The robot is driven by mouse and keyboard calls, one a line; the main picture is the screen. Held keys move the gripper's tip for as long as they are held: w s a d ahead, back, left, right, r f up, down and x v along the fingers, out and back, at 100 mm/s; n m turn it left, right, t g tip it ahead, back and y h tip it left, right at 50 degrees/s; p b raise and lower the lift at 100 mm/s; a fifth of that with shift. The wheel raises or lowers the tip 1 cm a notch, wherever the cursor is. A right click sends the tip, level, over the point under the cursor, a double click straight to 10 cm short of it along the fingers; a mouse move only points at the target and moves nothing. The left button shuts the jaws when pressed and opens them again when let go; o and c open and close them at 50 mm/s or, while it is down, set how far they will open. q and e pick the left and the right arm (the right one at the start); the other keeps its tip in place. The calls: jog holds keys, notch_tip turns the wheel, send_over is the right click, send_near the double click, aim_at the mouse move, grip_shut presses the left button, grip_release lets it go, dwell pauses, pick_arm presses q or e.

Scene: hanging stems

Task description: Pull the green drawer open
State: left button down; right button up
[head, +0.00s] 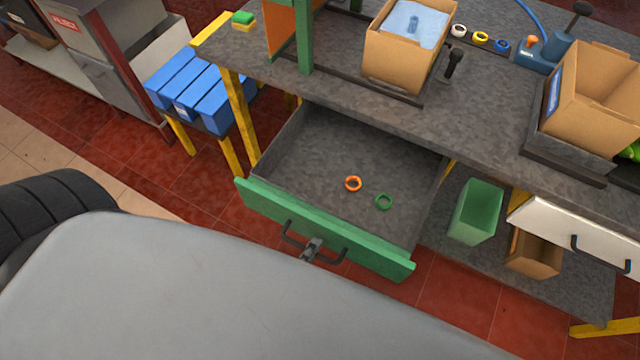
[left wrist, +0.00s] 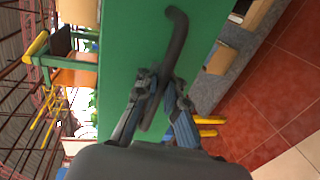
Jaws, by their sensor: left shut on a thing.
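The green drawer (head: 330,230) stands pulled out from under the grey workbench, its inside in view. My left gripper (head: 313,247) is at the middle of this handle. In the left wrist view, the fingers (left wrist: 160,95) are shut on the handle (left wrist: 176,35), with the green front (left wrist: 128,40) behind. Most of my left arm is hidden in the head view. My right gripper is not in view.
The workbench top (head: 330,75) bears cardboard boxes (head: 408,45) and tools. Blue bins (head: 200,92) stand left of it. A green bin (head: 476,211) and a white drawer (head: 575,235) are to the right. Red tiled floor shows around the drawer.

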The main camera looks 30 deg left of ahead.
pick_arm(q)
jog(key=shift+s+r, duration=0.1)
jog(key=shift+s, duration=0.15)
jog(key=c, duration=1.9)
grip_release()
jog(key=o, duration=0.5)
jog(key=shift+c, duration=0.2)
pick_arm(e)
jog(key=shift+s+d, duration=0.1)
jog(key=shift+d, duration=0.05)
pick_arm(q)
jog(key=shift+s, duration=0.1)
jog(key=v, duration=1.2)
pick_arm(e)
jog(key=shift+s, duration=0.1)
